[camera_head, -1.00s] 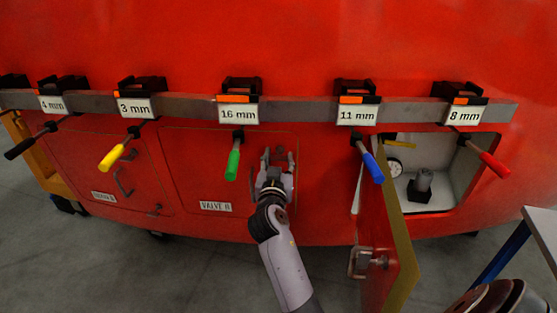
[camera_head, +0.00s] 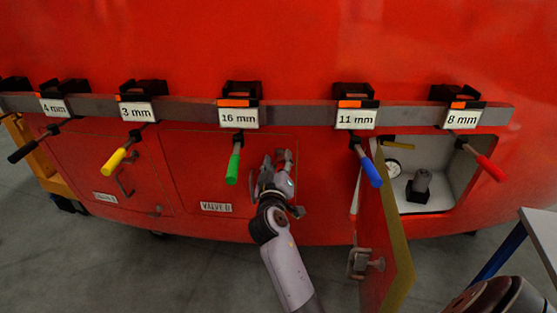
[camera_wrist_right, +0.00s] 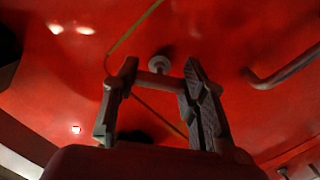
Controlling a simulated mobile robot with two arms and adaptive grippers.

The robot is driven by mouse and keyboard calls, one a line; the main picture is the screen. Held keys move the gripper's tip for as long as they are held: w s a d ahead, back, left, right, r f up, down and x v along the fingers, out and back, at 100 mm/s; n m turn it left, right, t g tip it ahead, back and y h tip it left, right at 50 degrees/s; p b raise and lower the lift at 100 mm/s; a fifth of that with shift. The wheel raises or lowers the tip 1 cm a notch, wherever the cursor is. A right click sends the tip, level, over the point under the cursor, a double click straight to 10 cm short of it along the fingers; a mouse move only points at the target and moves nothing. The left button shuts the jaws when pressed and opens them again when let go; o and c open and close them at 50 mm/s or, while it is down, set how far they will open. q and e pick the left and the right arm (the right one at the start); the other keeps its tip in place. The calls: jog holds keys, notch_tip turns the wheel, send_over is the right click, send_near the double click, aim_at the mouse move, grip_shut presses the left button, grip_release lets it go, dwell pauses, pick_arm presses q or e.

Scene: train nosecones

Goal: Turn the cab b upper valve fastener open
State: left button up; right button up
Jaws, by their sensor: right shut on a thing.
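The valve B panel (camera_head: 185,170) is a closed red door with a thin outline and a "VALVE B" label (camera_head: 216,207). My right gripper (camera_head: 281,160) is at the panel's upper right edge in the head view, hiding the fastener there. In the right wrist view, my right gripper (camera_wrist_right: 158,74) is shut on the upper valve fastener (camera_wrist_right: 158,79), a small grey bar with a round pale base against the red surface. The bar spans between the two fingers. The panel seam runs diagonally past it. My left gripper is not in view.
Coloured-handled tools hang from a rail (camera_head: 300,114), the green one (camera_head: 233,165) left of my right gripper and the blue one (camera_head: 370,168) right of it. An open door (camera_head: 385,250) stands out at the right. A grey handle (camera_wrist_right: 285,68) shows in the wrist view.

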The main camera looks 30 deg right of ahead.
jog(key=n+p, duration=0.1)
jog(key=n, duration=0.3)
jog(key=n+p, duration=0.1)
jog(key=n, duration=0.1)
jog(key=shift+r+p, duration=0.25)
jog(key=shift+p, duration=0.05)
jog(key=shift+f+n+p, duration=0.1)
jog(key=shift+n+p, duration=0.9)
jog(key=shift+n, duration=1.5)
jog(key=o, duration=1.2)
jog(key=shift+f, duration=0.1)
